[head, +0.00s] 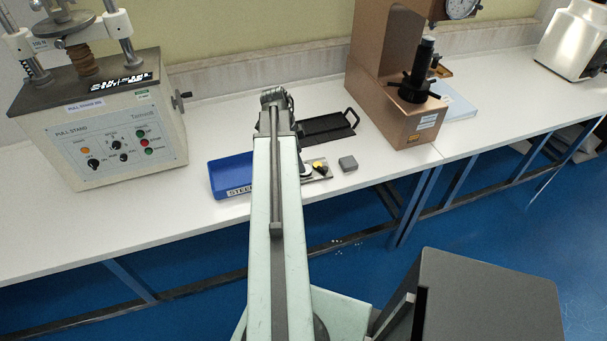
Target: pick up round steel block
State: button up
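I cannot make out a round steel block for certain.
A black handled tray (328,127) lies behind. A pull stand (120,140) stands left, a copper-coloured tester (385,115) right. Bare bench lies between the pull stand and blue tray.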

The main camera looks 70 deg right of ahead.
jog(key=b+x, duration=0.3)
jog(key=x, duration=0.1)
jog(key=shift+s+a+f+b, duration=0.1)
jog(key=shift+a+f+b, duration=0.1)
jog(key=shift+f+b, duration=0.2)
jog(key=shift+a+r, duration=0.15)
jog(key=shift+r, duration=0.1)
jog(key=shift+s+f, duration=0.1)
grip_shut()
